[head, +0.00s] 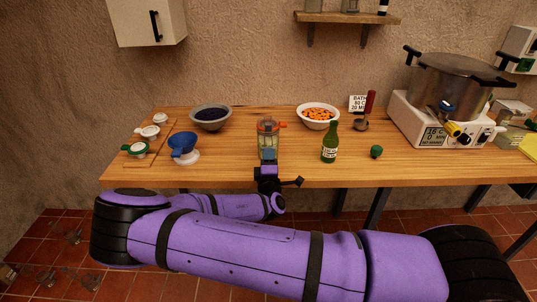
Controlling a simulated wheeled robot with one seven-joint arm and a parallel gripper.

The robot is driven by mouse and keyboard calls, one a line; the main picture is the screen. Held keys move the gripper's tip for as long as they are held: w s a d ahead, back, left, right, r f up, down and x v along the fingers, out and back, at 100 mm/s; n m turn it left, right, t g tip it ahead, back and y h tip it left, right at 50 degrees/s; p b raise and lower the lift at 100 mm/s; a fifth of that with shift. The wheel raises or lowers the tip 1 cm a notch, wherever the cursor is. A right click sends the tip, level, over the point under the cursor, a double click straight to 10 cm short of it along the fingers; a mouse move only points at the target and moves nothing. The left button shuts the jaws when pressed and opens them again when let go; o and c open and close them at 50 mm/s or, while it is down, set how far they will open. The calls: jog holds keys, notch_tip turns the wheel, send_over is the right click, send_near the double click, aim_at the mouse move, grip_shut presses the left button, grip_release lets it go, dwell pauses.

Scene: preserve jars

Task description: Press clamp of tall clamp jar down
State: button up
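The tall clamp jar (267,136) stands upright near the front edge of the table, in the middle of the head view. It is clear glass, with a reddish top and an orange tab sticking out at its upper right, which looks like the clamp. Orange and green pieces show inside. My gripper (268,168) is at the table's front edge, directly in front of the jar's lower part and overlapping it in the picture. A blue patch there hides part of the jar. The fingers are too small and dark to tell whether they are open or touch the glass.
A blue funnel (183,147) and a dark-filled bowl (210,117) stand left of the jar. A bowl of orange pieces (318,115), a green bottle (330,143) and a green stopper (376,152) stand right. A large pot (455,80) sits on a white heater (436,121).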

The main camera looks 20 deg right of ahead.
jog(key=v, duration=0.9)
jog(key=s+d+r+m+g+y, duration=0.1)
jog(key=s+r+m+g+y, duration=0.3)
jog(key=r+m+g, duration=0.55)
jog(key=s+d+r+m+g+y, duration=0.1)
jog(key=s+r+m+g+y, duration=0.3)
jog(key=r, duration=1.1)
jog(key=s+d+r+h, duration=0.1)
jog(key=s+d+r, duration=0.3)
jog(key=s+r, duration=0.3)
jog(key=s+d+r+m+g, duration=0.1)
jog(key=s+d+r, duration=0.2)
jog(key=s, duration=1)
notch_tip(320, 180, up, 4)
jog(key=shift+s+d+f+h, duration=0.1)
jog(key=shift+s+d+h, duration=0.2)
jog(key=shift+d+h, duration=0.1)
